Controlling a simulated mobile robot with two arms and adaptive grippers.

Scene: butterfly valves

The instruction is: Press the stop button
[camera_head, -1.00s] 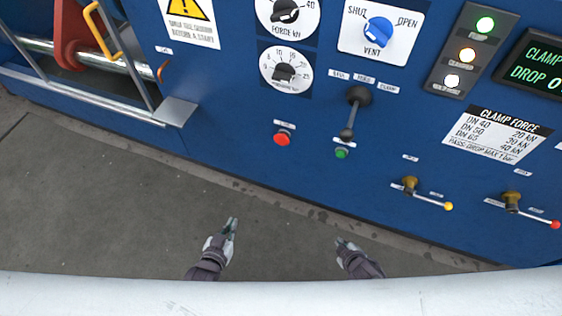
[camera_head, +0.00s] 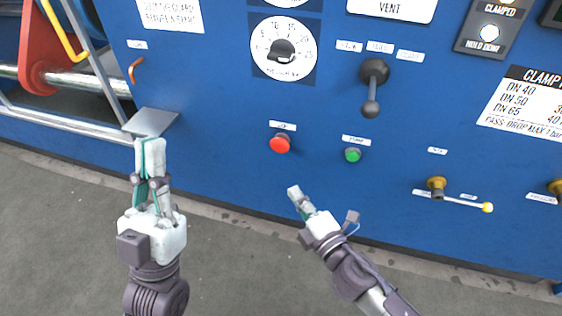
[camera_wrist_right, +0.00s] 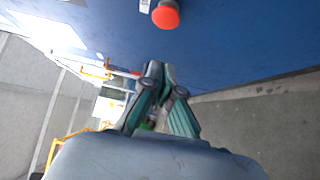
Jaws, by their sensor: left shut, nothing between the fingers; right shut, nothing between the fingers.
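The red stop button (camera_head: 280,143) sits on the blue panel, under a small white label. It also shows at the top of the right wrist view (camera_wrist_right: 165,14). The green button (camera_head: 352,154) is to its right. My right gripper (camera_head: 296,194) is shut and empty, a little below the red button in the head view and apart from it. In the right wrist view my right fingers (camera_wrist_right: 154,70) are closed together, below the red button. My left gripper (camera_head: 150,143) is shut and empty, to the left of the red button, near the grey metal plate.
A black lever (camera_head: 372,85) stands out above the green button. A brass valve with a yellow-tipped handle (camera_head: 437,188) is to the right. A grey plate (camera_head: 150,122) juts out at the left. The panel around the red button is clear.

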